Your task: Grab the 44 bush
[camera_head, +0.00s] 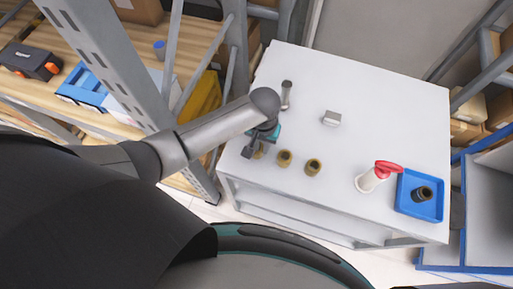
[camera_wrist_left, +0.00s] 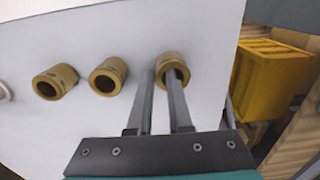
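Three brass-coloured bushes stand in a row on the white table (camera_head: 385,110): a left one (camera_head: 259,151), a middle one (camera_head: 284,158) and a right one (camera_head: 313,167). No size marking is readable, so I cannot tell which is the 44 bush. My left gripper (camera_head: 256,143) is over the left one, partly hiding it. In the left wrist view that bush (camera_wrist_left: 170,58) is at the fingertips (camera_wrist_left: 161,73). The fingers are apart, one beside the bush and one overlapping its bore; contact is unclear. The other bushes (camera_wrist_left: 108,77) (camera_wrist_left: 55,82) stand clear. My right gripper is not in view.
A blue tray (camera_head: 404,201) holding a dark ring-shaped part (camera_head: 422,194) is at the table's right. A grey block (camera_head: 331,118) and a grey cylinder (camera_head: 287,92) stand behind. A metal shelf frame (camera_head: 110,60) is left.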

